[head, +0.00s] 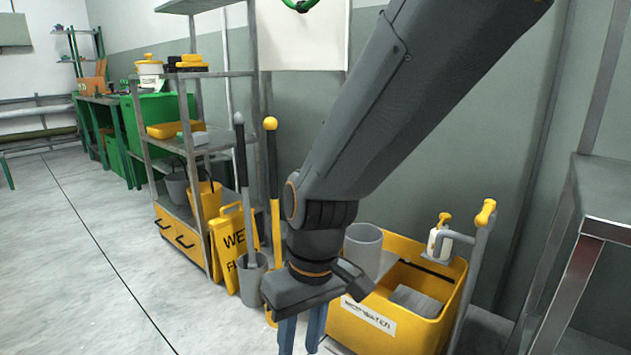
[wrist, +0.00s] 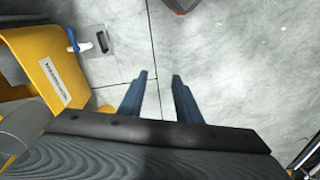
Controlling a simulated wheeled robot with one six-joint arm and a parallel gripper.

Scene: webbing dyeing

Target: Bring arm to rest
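My arm reaches down from the upper right across the head view. My gripper (head: 301,338) hangs at its lower end, in front of the yellow cart, and points at the floor. In the wrist view my gripper (wrist: 163,77) shows two blue-grey fingers set apart, with only bare floor between them. It is open and empty. The fingertips in the head view are cut by the lower picture edge.
A yellow cart (head: 381,333) with a grey bucket (head: 362,248) stands close behind my gripper. A metal shelf (head: 215,73), a yellow wet-floor sign (head: 226,248) and mops stand left of it. A metal table (head: 607,232) is at right. Floor (head: 70,270) at left is clear.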

